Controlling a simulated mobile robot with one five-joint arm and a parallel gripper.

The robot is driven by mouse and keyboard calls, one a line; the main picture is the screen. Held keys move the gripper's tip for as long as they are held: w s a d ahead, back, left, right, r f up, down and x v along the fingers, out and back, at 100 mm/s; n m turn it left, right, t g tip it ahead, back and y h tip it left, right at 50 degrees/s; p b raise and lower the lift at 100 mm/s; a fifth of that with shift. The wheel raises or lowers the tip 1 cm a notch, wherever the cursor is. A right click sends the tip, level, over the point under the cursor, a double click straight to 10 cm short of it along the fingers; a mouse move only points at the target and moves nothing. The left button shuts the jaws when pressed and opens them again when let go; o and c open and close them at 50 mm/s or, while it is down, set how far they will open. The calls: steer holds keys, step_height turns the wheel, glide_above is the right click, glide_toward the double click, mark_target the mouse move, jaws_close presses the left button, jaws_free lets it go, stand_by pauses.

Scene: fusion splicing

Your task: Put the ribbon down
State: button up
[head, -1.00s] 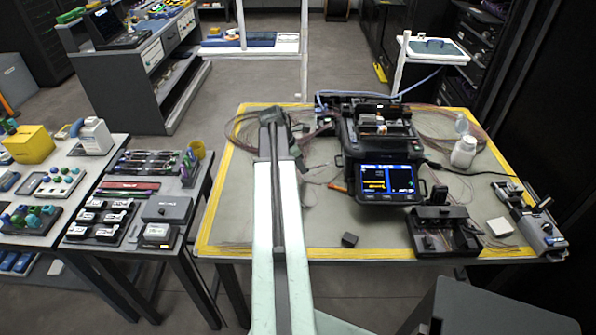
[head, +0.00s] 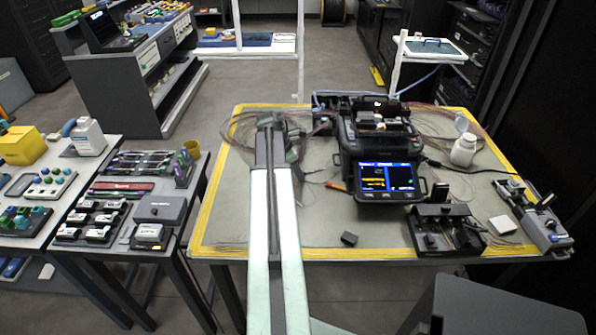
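My arm reaches forward over the left part of the yellow-edged work table (head: 222,200). My gripper (head: 270,122) is at its far end, near the back left of the table, over or beside thin reddish-brown fibre strands (head: 240,127). The fingers are too small and too hidden by the arm to tell whether they are open or shut. I cannot make out a separate ribbon in the gripper. The fusion splicer (head: 385,165) stands right of my gripper with its blue screen lit.
A black fixture (head: 445,230), a white block (head: 502,225), a grey handheld tool (head: 538,222) and a white bottle (head: 463,150) are on the right. A small black block (head: 349,239) lies near the front edge. Side tables with tools (head: 150,210) stand at left. The table's front middle is mostly clear.

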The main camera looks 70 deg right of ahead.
steer(key=shift+r+p, duration=0.55)
steer(key=p+v, duration=1)
steer(key=v, duration=0.1)
steer(key=shift+w, duration=0.15)
steer(key=shift+a, duration=0.1)
